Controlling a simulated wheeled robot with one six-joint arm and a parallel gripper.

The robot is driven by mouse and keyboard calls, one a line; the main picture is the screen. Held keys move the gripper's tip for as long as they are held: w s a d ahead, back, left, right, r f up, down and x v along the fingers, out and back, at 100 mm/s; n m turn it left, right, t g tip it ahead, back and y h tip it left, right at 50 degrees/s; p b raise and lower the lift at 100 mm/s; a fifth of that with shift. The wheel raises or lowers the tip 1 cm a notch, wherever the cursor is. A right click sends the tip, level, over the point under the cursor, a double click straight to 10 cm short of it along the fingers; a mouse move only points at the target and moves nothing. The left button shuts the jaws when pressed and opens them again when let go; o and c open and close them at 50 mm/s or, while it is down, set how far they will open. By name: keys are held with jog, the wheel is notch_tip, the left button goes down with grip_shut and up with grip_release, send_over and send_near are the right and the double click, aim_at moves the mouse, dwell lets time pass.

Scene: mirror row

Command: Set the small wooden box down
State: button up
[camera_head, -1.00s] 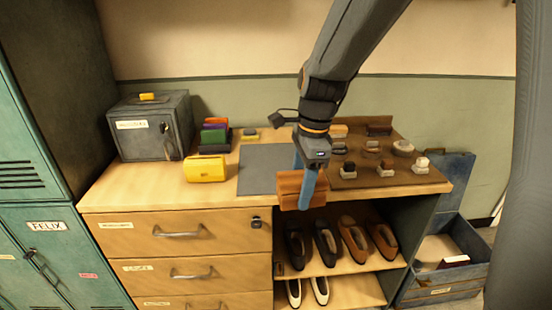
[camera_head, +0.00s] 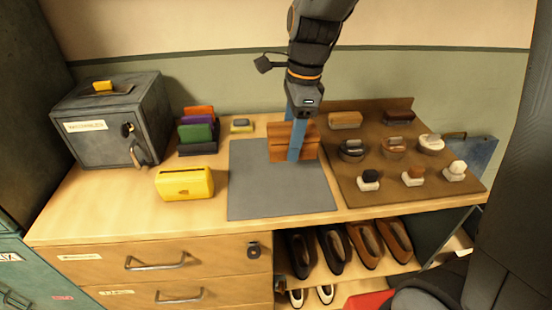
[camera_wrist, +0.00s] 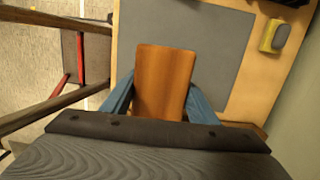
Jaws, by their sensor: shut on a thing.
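The small wooden box (camera_head: 281,143) is orange-brown and held upright between the blue fingers of my gripper (camera_head: 294,150). It also shows in the wrist view (camera_wrist: 163,80), with one blue finger on each side of it. In the head view the box is over the back right part of the grey mat (camera_head: 265,195), close to the brown board. I cannot tell whether its underside touches the mat. One finger hides part of the box in the head view.
A brown board (camera_head: 350,185) with brushes and small pots lies right of the mat. A yellow box (camera_head: 185,184) stands left of it. A grey metal box (camera_head: 110,125) and coloured upright pieces (camera_head: 197,133) stand behind. The front and left of the mat are clear.

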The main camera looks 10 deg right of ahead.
notch_tip(320, 180, down, 10)
jog(key=shift+r+p, duration=0.1)
jog(key=shift+p, duration=0.5)
jog(key=o, duration=1.2)
jog(key=r, duration=0.4)
jog(key=d+r+b, duration=0.1)
jog(key=r, duration=0.7)
jog(key=shift+d+b, duration=0.25)
jog(key=shift+b, duration=0.1)
